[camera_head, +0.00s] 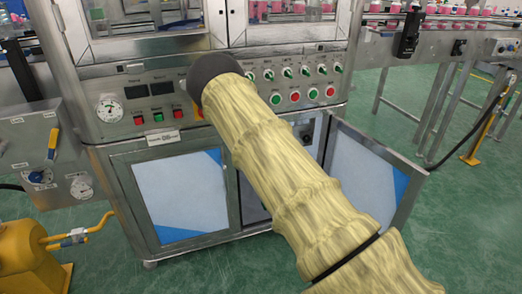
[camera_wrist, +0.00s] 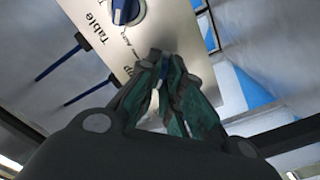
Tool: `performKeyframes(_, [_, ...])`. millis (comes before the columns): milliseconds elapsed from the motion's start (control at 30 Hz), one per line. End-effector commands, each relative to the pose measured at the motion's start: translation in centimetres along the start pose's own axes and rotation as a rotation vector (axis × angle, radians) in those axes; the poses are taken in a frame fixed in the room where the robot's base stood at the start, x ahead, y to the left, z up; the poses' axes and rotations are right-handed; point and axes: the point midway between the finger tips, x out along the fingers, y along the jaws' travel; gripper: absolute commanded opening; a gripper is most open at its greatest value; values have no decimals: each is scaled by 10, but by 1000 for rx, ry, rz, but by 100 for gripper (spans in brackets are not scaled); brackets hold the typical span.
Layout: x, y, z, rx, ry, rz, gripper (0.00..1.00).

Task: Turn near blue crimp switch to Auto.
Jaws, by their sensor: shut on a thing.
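In the wrist view, my gripper (camera_wrist: 165,62) is closed around a small blue switch (camera_wrist: 163,70) on a metal label plate (camera_wrist: 150,28). Only a sliver of this switch shows between the green-padded fingers, so its pointer direction is hidden. The print beside it ends in "p"; the rest is covered. A second blue switch (camera_wrist: 124,10) with a white mark sits farther along the plate, by the word "Table", apart from my fingers. In the head view, my sleeved arm reaches to the machine (camera_head: 230,135) and hides the gripper and the held switch.
In the head view, an open cabinet door (camera_head: 368,175) stands right of my arm, and a closed door (camera_head: 180,195) is at left. Above are buttons and green knobs (camera_head: 288,72). Yellow equipment (camera_head: 30,255) stands lower left.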

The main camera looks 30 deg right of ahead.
Motion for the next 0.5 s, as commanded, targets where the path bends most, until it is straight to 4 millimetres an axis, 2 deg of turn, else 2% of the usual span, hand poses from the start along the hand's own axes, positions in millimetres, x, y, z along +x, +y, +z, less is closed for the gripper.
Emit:
performKeyframes(467, [-1,-1,1,-13,-1,-2,0])
performKeyframes(500, [-1,-1,1,-13,-1,-2,12])
